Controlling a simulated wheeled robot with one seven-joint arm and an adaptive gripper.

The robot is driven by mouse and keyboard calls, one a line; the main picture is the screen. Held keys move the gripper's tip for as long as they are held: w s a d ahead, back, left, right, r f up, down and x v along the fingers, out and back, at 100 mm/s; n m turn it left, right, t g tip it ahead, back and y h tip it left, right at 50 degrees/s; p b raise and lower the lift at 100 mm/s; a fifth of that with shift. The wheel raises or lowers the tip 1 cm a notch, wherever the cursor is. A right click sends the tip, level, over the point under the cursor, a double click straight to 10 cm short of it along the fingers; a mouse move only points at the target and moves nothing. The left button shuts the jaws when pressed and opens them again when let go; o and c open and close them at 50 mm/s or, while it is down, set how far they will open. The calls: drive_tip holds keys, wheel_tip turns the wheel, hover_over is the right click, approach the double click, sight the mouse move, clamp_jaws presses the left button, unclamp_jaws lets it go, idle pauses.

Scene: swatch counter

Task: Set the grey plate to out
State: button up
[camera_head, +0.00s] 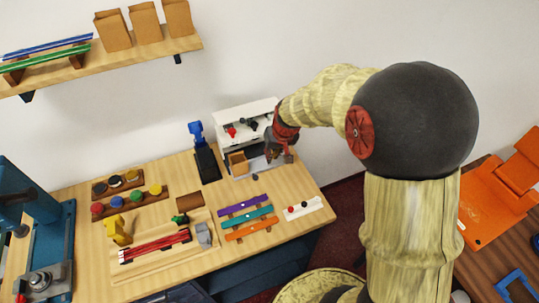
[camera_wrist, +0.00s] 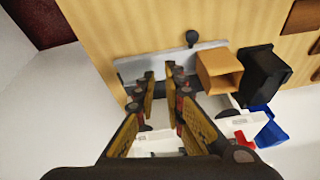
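The grey plate (camera_wrist: 205,50) is a thin, light grey strip along the edge of a white cabinet (camera_head: 247,112), in the wrist view. A dark round knob (camera_wrist: 192,38) sits just beyond it. In the head view the plate (camera_head: 257,163) is at the cabinet's lower front, beside my gripper, and the knob (camera_head: 255,177) is below it. My gripper (camera_wrist: 160,72) is open, its two fingers apart with nothing seen between them. The fingertips overlap the plate's left half in the wrist view; I cannot tell whether they touch it. My fingers hide part of the plate.
A small brown open box (camera_wrist: 218,70) is beside the plate. A black stand with a blue top (camera_head: 206,160) is left of the cabinet. Coloured strips (camera_head: 245,216) and a white switch block (camera_head: 303,208) lie on the wooden counter in front. A wall shelf (camera_head: 150,47) hangs upper left.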

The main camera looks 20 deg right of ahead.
sight(262, 167)
drive_tip(key=w, duration=0.1)
drive_tip(key=d+n, duration=0.1)
drive_tip(key=w, duration=0.1)
drive_tip(key=shift+w+d+r, duration=0.25)
drive_tip(key=shift+w+r, duration=0.1)
drive_tip(key=shift+r, duration=0.05)
clamp_jaws()
drive_tip(key=shift+n, duration=0.3)
drive_tip(key=b+x, duration=0.2)
drive_tip(key=x, duration=0.7)
drive_tip(key=shift+d+f+b, duration=0.15)
drive_tip(key=shift+f+b, duration=0.15)
drive_tip(key=shift+f, duration=0.15)
drive_tip(key=s, duration=0.5)
drive_tip(key=shift+s, duration=0.2)
